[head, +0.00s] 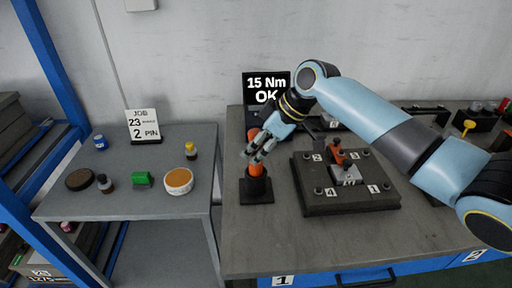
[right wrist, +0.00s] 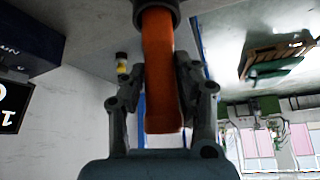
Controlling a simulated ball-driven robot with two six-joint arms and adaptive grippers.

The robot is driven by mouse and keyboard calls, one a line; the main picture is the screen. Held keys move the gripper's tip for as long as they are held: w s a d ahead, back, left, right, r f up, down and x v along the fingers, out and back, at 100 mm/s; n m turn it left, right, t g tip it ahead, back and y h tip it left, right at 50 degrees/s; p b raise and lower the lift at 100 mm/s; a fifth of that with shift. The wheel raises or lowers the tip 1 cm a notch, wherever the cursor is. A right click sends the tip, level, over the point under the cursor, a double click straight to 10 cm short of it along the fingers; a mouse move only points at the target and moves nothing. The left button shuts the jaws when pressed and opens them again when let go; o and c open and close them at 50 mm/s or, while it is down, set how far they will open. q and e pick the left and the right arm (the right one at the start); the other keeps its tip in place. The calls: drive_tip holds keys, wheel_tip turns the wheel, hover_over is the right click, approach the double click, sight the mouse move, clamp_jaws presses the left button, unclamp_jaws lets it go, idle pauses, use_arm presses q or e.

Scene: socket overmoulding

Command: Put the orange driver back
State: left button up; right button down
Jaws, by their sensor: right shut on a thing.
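The orange driver (head: 256,169) stands upright at the left end of the bench. Its lower end meets the black round-topped stand (head: 257,190); how deep it sits cannot be told. My right gripper (head: 260,150) is shut on the driver's orange handle from the right, with a bit of orange showing above the fingers. In the right wrist view the orange handle (right wrist: 160,75) lies between the two fingers (right wrist: 158,100), with a dark collar (right wrist: 155,12) at its end. My left gripper is not in view.
A dark fixture plate (head: 350,197) with numbered corners and an orange-and-grey part (head: 340,160) lies right of the stand. A screen (head: 266,88) reading 15 Nm OK stands behind.

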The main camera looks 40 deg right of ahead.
drive_tip(key=shift+f, duration=0.15)
drive_tip(key=c, duration=1)
unclamp_jaws()
drive_tip(key=shift+d+r, duration=0.1)
drive_tip(key=shift+r, duration=0.25)
drive_tip(key=v, duration=1.1)
drive_tip(key=shift+s+r, duration=0.2)
drive_tip(key=shift+d, duration=0.1)
